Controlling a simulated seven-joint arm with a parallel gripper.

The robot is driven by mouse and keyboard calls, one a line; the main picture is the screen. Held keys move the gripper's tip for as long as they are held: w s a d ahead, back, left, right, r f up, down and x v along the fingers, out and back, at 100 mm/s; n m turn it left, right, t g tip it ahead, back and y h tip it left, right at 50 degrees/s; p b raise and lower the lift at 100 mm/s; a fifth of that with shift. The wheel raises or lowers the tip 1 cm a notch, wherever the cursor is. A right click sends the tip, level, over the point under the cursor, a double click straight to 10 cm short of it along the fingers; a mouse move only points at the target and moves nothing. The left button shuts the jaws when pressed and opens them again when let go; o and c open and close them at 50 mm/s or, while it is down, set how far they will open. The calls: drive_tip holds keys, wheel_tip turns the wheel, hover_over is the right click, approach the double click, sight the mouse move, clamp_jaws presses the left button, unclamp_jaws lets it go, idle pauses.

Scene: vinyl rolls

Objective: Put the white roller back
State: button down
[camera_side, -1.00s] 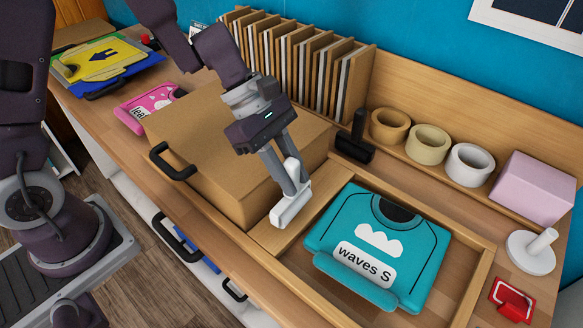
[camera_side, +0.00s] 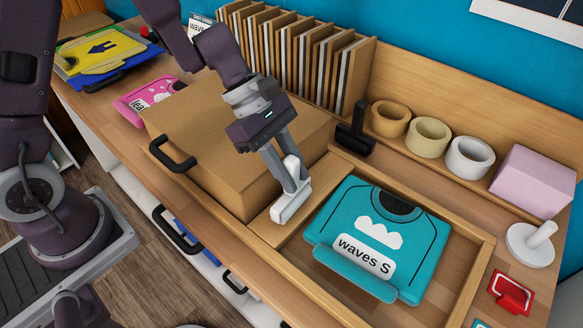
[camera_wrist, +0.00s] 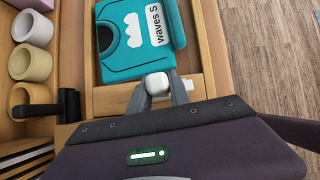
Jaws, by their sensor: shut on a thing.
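The white roller (camera_side: 291,206) is in my gripper (camera_side: 293,178), which is shut on its upright white handle. In the side view its white head hangs at the wooden ledge between the cardboard box and the tray; I cannot tell if it touches the ledge. In the wrist view the white handle (camera_wrist: 157,84) shows between the fingertips (camera_wrist: 160,92), with part of the head to the right. A black roller (camera_side: 355,138) stands on the ledge behind, beside the tape rolls.
A teal shirt-shaped piece labelled "waves S" (camera_side: 380,236) lies in the wooden tray (camera_side: 468,275). The cardboard box (camera_side: 215,135) is left of my gripper. Tape rolls (camera_side: 428,137), a pink block (camera_side: 535,182), a white pegged stand (camera_side: 530,245) and a red object (camera_side: 511,292) are rightward.

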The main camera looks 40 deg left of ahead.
drive_tip(key=shift+f, duration=0.15)
drive_tip(key=c, duration=1.1)
unclamp_jaws()
drive_tip(key=o, duration=1.1)
drive_tip(key=shift+v, duration=4.5)
